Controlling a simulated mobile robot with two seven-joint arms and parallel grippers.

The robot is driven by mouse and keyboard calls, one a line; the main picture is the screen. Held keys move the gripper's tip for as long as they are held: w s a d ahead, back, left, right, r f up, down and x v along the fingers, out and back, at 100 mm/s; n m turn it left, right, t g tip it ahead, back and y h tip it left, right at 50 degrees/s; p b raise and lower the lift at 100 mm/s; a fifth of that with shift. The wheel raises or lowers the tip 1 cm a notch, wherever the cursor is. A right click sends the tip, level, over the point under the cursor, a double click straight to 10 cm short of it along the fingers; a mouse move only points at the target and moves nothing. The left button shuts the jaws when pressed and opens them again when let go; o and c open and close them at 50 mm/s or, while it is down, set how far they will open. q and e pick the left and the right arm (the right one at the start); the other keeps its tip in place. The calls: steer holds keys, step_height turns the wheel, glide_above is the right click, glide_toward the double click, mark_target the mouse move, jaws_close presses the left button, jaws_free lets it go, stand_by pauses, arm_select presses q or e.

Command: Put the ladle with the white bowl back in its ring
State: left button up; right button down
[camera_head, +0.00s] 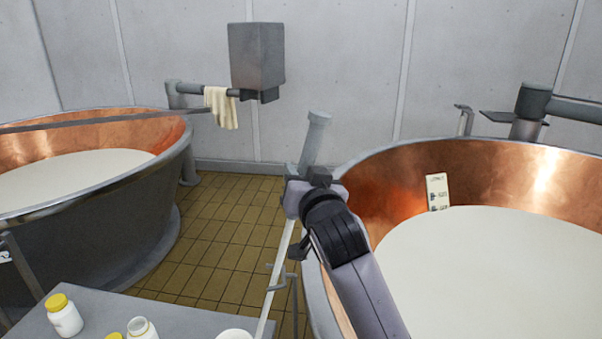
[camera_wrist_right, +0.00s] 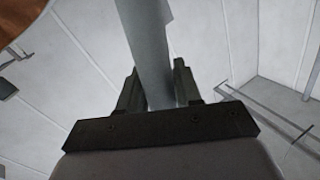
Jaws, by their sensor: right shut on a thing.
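My right gripper (camera_head: 306,186) is shut around the grey handle (camera_head: 316,135) of a long ladle, beside the rim of the right-hand vat. The handle leans slightly, its top to the right. Its pale shaft (camera_head: 272,305) runs down past the table's right end and out of the picture. In the right wrist view the handle (camera_wrist_right: 150,45) stands between the two fingers (camera_wrist_right: 160,88). A white rounded thing (camera_head: 235,334) shows at the bottom edge; I cannot tell whether it is the ladle's bowl. A thin grey bracket (camera_head: 281,282) shows beside the shaft; no ring is clearly visible. My left gripper is out of view.
The right copper vat (camera_head: 395,190) holds white liquid, with a marked white strip (camera_head: 437,192) at its wall. Another vat (camera_head: 165,190) stands left. A grey table (camera_head: 180,318) carries yellow-lidded jars (camera_head: 64,316) and an open jar (camera_head: 141,328). Tiled floor between the vats is clear.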

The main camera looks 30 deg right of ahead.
steer(key=shift+r, duration=0.1)
stand_by(0.5)
steer(key=c, duration=0.7)
jaws_free()
steer(key=shift+s+a+p, duration=0.15)
steer(key=shift+s+p, duration=0.25)
steer(key=shift+s, duration=0.2)
steer(key=p+v, duration=0.1)
steer(key=v, duration=0.5)
